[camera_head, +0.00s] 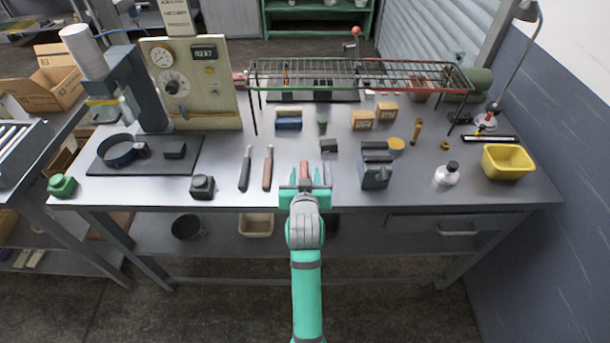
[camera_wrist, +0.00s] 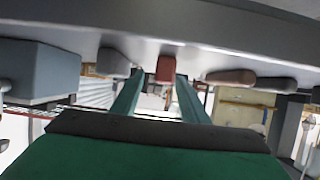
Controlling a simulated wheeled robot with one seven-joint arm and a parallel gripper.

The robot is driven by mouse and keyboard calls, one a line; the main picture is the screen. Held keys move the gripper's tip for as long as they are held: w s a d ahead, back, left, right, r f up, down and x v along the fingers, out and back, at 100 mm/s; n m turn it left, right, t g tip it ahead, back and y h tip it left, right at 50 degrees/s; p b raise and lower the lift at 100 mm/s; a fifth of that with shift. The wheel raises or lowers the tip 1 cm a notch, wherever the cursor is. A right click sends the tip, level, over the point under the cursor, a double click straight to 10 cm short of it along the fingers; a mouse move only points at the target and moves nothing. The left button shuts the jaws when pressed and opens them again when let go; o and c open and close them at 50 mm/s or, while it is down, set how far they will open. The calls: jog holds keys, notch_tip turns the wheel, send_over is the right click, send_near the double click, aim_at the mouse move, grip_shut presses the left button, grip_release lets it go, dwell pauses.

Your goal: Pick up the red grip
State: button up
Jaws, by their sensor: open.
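The red grip (camera_head: 304,168) lies near the front edge of the workbench, straight ahead of my arm. It also shows as a small red block (camera_wrist: 166,68) in the wrist view. My gripper (camera_head: 305,181) is at the front edge of the bench, in line with the red grip. Its two green fingers are apart. In the wrist view, which looks upside down, the red end shows between the fingertips (camera_wrist: 161,78), with gaps on both sides. I cannot tell whether the fingertips reach past its end. The rest of the grip is hidden.
A brown-handled tool (camera_head: 267,168) and a dark-handled one (camera_head: 245,168) lie to the left. A grey slotted block (camera_head: 375,168) stands to the right. A wire rack (camera_head: 355,75) spans the back. A small black block (camera_head: 328,145) sits just behind.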

jog(key=shift+d, duration=0.1)
jog(key=c, duration=0.4)
jog(key=shift+s, duration=0.1)
jog(key=c, duration=0.6)
jog(key=shift+a, duration=0.4)
grip_shut()
jog(key=shift+d+r, duration=0.1)
jog(key=shift+r, duration=0.05)
